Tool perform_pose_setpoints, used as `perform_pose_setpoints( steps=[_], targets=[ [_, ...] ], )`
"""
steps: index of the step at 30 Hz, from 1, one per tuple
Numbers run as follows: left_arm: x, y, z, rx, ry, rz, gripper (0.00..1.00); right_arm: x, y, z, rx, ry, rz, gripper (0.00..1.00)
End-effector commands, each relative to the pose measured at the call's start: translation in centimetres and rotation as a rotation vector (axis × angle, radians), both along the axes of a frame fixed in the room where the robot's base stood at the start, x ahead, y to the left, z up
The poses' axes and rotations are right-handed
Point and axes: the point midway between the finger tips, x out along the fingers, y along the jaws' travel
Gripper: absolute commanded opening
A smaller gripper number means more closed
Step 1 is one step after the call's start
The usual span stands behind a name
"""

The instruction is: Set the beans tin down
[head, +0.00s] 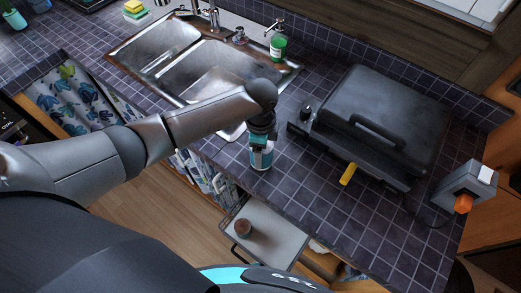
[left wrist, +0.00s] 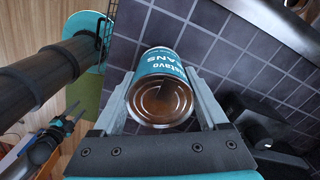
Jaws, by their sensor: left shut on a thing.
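The beans tin (head: 261,158) has a teal and white label. It is over the dark tiled countertop (head: 283,180), near its front edge, between sink and grill. I cannot tell if its base touches the tiles. My left gripper (head: 262,142) is shut on it from above. In the left wrist view the tin (left wrist: 161,98) sits between both fingers, its metal end facing the camera and its label lettering visible. A dark jaw-like part at the lower left of that view looks like my right gripper (left wrist: 68,118); its opening is unclear. It is not visible in the head view.
The steel sink (head: 205,68) is behind left, with a green bottle (head: 278,46). A grey appliance (head: 466,182) is far right. An open drawer (head: 270,233) holds a brown item. Bare tiles lie around the tin.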

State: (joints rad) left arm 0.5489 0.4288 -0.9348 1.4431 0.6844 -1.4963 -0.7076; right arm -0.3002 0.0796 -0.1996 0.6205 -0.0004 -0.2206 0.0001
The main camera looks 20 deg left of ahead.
Motion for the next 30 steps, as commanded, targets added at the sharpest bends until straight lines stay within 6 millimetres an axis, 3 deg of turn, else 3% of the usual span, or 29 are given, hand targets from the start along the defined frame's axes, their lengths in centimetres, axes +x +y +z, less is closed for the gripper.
perform_pose_setpoints(
  steps=[13, 14, 19, 30],
  targets=[
    [0.06, -0.01, -0.73, -0.001, -0.001, 0.000, 0.01, 0.01, 0.02, -0.20, 0.000, -0.001, 0.000, 0.47],
    [0.02, 0.01, -0.70, 0.000, -0.001, 0.000, 0.80, 0.01, 0.02, -0.16, 0.000, -0.001, 0.000, 0.47],
    [0.02, 0.01, -0.67, 0.000, -0.001, 0.000, 0.99, 0.02, 0.03, -0.14, 0.000, -0.001, 0.000, 0.47],
    [0.09, -0.03, 0.18, -0.002, -0.003, -0.001, 1.00, 0.01, 0.03, 0.08, 0.000, -0.001, 0.000, 0.47]
  ],
)
